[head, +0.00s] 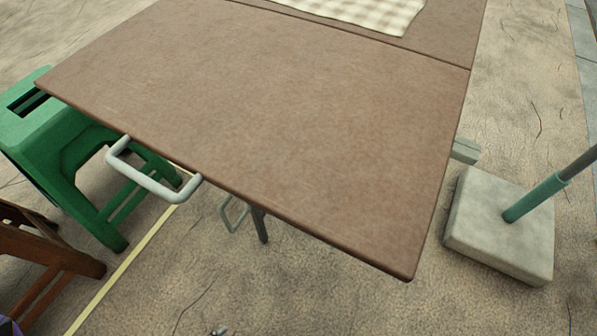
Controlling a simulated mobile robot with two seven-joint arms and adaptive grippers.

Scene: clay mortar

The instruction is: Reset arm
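Neither of my grippers can be made out in the head view. A small dark metallic bit shows at the bottom edge, left of centre, and a dark and purple bit shows in the bottom left corner. Both are too cut off to tell what they are. The brown folding table (270,120) fills the middle of the view, and its near half is bare.
A checked cloth (365,10) lies on the table's far part. A white handle (150,182) sticks out from the near edge. A green stool (60,140) and a brown wooden seat (45,255) stand left. A concrete block (490,235) holds a pole (540,195) at right.

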